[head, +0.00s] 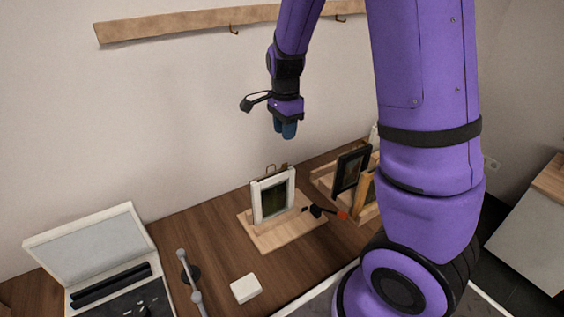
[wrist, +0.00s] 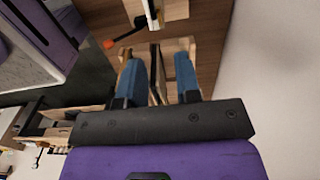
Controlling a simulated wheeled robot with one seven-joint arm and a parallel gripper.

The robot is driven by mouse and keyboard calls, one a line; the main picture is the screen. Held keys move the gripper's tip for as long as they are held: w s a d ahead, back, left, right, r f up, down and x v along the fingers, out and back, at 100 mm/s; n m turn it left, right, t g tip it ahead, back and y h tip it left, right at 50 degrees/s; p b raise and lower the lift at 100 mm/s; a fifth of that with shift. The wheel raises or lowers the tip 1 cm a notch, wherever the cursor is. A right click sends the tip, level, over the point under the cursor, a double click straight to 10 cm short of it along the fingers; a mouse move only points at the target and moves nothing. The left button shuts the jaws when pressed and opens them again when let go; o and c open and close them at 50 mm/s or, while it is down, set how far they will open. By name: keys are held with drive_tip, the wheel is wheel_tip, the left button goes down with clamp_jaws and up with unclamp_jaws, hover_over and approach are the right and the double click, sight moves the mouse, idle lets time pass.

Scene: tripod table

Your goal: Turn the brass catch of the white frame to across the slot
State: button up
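The white frame (head: 257,203) stands upright on a pale wooden base (head: 275,242) on the brown table, with a dark picture inside it. A small brass-coloured piece (head: 270,169) shows at its top edge; whether it lies along or across the slot is too small to tell. My gripper (head: 285,134) points down in the air above and behind the frame, clear of it. In the wrist view the two blue fingers of my gripper (wrist: 155,62) are apart with nothing held between them. Only a bit of a white edge (wrist: 150,14) shows at the top there.
A black tool with an orange-red tip (head: 342,215) lies right of the frame; it also shows in the wrist view (wrist: 109,44). A wooden rack with a black frame (head: 350,170) stands further right. A white block (head: 245,288) and an open case (head: 90,240) are at left.

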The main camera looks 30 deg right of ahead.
sight(285, 165)
wheel_tip(285, 165, down, 10)
drive_tip(key=shift+f, duration=0.25)
idle(0.4)
clamp_jaws()
